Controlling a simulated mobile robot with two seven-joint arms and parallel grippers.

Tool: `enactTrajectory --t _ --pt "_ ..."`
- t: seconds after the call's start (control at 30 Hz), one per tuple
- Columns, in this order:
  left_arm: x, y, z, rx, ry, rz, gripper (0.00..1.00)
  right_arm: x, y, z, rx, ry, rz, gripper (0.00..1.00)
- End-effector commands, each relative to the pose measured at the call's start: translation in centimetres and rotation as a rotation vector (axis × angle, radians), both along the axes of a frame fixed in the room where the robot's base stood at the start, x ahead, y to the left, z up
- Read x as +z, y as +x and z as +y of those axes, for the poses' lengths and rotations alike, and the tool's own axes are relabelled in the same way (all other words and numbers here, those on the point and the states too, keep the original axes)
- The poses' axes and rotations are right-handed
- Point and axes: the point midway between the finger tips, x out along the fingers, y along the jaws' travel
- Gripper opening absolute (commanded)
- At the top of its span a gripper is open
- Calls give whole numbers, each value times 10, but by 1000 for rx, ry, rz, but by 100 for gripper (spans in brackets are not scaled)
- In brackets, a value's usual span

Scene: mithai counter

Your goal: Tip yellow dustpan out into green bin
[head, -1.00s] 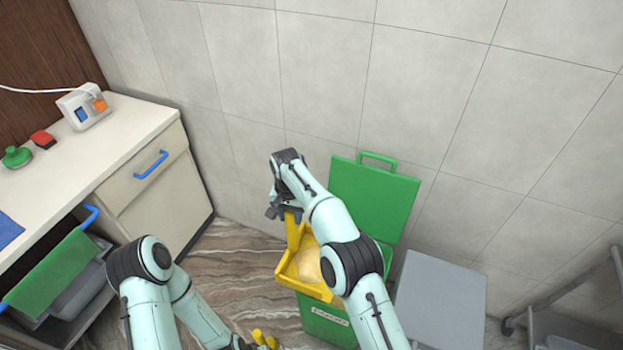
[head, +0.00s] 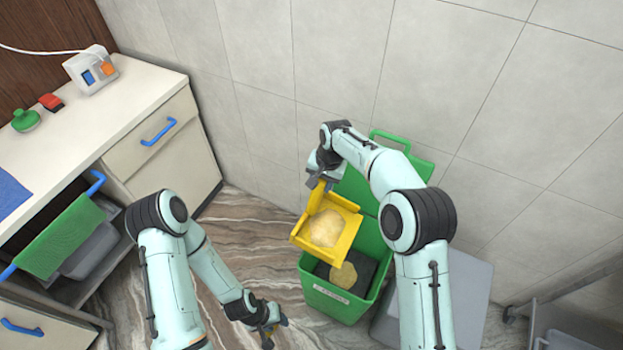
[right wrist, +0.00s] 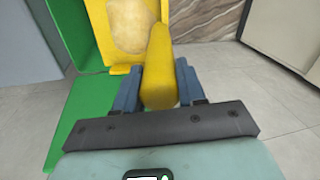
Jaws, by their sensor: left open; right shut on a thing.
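The yellow dustpan (head: 346,248) is held above the back left part of the green bin (head: 335,305), with a pale yellow heap (head: 325,227) on its pan. My right gripper (head: 321,183) is shut on the dustpan's handle; the right wrist view shows the handle (right wrist: 160,75) between its fingers. The bin's lid (head: 415,168) is open against the wall. Inside the bin, a dark interior and a round yellowish piece (head: 344,274) show.
A grey-lidded bin (head: 470,285) stands right of the green bin, partly behind my right arm. A counter (head: 100,120) with drawers is at left, with a green cloth (head: 60,240) hanging on its open front. Marbled floor lies between.

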Motion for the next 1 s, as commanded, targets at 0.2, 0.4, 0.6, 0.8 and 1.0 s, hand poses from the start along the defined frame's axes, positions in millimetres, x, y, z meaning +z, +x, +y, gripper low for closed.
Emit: enactTrajectory --t 0.2,0.4,0.6,0.8,1.0 --pt "0 0 0 0 0 0 43 6 -11 -26 -4 90 -36 0" --pt "0 0 0 0 0 0 43 9 -20 -47 -5 170 -69 0" --pt "0 0 0 0 0 0 43 13 -29 -70 -7 249 -102 0" --pt "0 0 0 0 0 0 43 14 -39 -91 -6 323 -135 0" --pt "0 0 0 0 0 0 43 7 -48 -113 -7 395 -165 0"
